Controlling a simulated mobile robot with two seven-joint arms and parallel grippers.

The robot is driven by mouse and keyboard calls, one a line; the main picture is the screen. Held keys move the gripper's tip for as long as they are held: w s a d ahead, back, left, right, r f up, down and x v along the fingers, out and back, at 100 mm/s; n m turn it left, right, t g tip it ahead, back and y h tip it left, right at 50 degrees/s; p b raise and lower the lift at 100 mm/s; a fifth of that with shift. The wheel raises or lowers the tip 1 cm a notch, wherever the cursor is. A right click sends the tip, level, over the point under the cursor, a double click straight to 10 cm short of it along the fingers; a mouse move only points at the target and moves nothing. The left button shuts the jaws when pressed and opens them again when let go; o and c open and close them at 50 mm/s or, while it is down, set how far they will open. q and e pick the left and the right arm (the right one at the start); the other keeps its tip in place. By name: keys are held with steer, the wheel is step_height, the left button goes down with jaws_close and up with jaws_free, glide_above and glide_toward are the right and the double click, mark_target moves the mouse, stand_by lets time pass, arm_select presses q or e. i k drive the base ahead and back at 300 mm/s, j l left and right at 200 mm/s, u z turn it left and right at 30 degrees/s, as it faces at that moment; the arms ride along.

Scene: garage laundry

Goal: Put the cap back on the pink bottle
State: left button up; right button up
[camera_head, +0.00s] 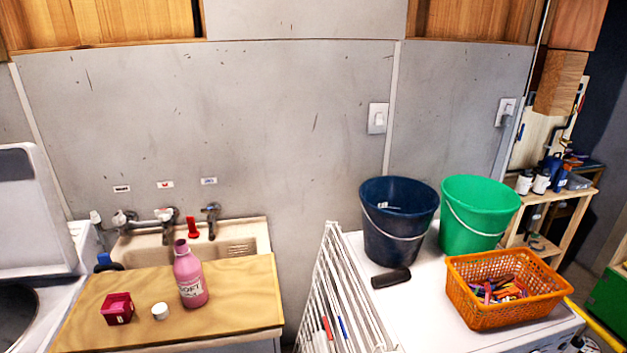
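The pink bottle (189,277) stands upright on the wooden counter board in front of the sink. Its neck (181,246) looks uncapped. A small white cap (160,311) lies on the board to the left of the bottle's base, apart from it. Neither of my grippers shows in the head view.
A dark red box (117,308) sits left of the cap on the wooden board (235,306). The sink (255,238) with taps is behind. A white drying rack (335,290) stands to the right, then a blue bucket (398,222), green bucket (477,215) and orange basket (475,305).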

mark_target(188, 272)
steer(key=u, duration=1.25)
steer(key=i+j, duration=0.1)
steer(key=j, duration=0.2)
steer(key=i+j, duration=0.15)
steer(key=j, duration=0.15)
steer(key=i+j, duration=0.1)
steer(key=j, duration=0.25)
steer(key=i+j, duration=0.1)
steer(key=j, duration=0.2)
steer(key=z, duration=1.4)
